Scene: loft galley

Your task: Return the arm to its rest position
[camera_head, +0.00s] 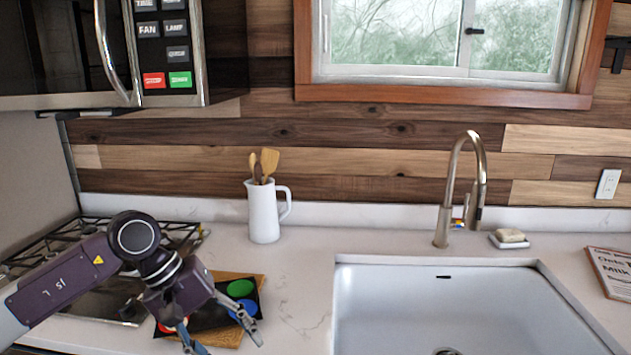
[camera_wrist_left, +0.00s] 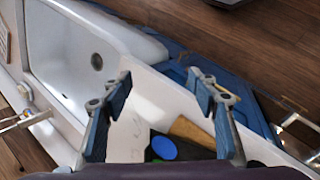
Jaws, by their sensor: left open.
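My left arm reaches in from the left in the head view. Its left gripper (camera_head: 226,342) is open and empty, pointing down above the front of the counter, over a wooden board (camera_head: 268,277) with a dark panel (camera_head: 208,318) on it. The gripper partly hides the board and panel. In the left wrist view the two blue-padded fingers of the left gripper (camera_wrist_left: 158,82) stand wide apart with nothing between them. My right arm and gripper are not in view.
A hob (camera_head: 180,232) lies under and behind the arm. A white jug (camera_head: 264,215) with wooden utensils stands at the back. The sink (camera_head: 400,290), tap (camera_head: 449,200), soap (camera_head: 510,235) and a book-like item (camera_head: 612,268) are to the right. Green (camera_head: 241,288) and blue discs lie on the panel.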

